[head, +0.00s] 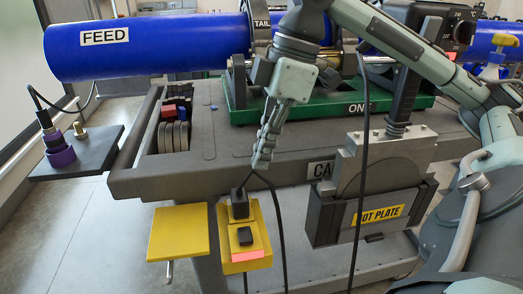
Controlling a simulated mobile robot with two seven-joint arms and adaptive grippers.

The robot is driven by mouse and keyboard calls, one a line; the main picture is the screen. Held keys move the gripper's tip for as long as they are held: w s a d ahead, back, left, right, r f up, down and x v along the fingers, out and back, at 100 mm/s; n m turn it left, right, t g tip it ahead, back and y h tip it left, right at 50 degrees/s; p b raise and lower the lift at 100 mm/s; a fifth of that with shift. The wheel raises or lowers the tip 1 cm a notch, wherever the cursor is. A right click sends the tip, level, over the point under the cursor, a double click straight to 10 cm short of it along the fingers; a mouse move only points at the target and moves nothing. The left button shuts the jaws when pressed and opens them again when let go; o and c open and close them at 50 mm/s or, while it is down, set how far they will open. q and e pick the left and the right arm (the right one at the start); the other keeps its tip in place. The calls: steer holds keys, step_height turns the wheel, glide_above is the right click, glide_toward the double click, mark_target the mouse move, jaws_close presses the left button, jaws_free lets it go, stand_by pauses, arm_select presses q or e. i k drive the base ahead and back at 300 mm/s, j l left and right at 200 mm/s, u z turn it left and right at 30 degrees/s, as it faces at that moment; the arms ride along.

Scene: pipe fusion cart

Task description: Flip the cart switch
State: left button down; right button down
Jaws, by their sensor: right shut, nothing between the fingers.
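A yellow box (261,233) is on the near side of the cart (200,178), low in the middle of the head view. A small black switch (245,236) is on its face, with a pink label below it. A black plug or block with a cable sits at the top of the box. My right gripper (262,160) points down with its fingers closed and empty. In the picture its tips are above the switch and slightly to its right, apart from it. My left gripper is out of view.
A flat yellow panel (178,232) is beside the box on the left. A grey hot plate unit (334,222) hangs on the cart at right. Black cables (362,150) run down near the gripper. A blue pipe (150,47) lies across the top.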

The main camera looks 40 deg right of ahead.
mark_target(245, 237)
steer(key=k, duration=1)
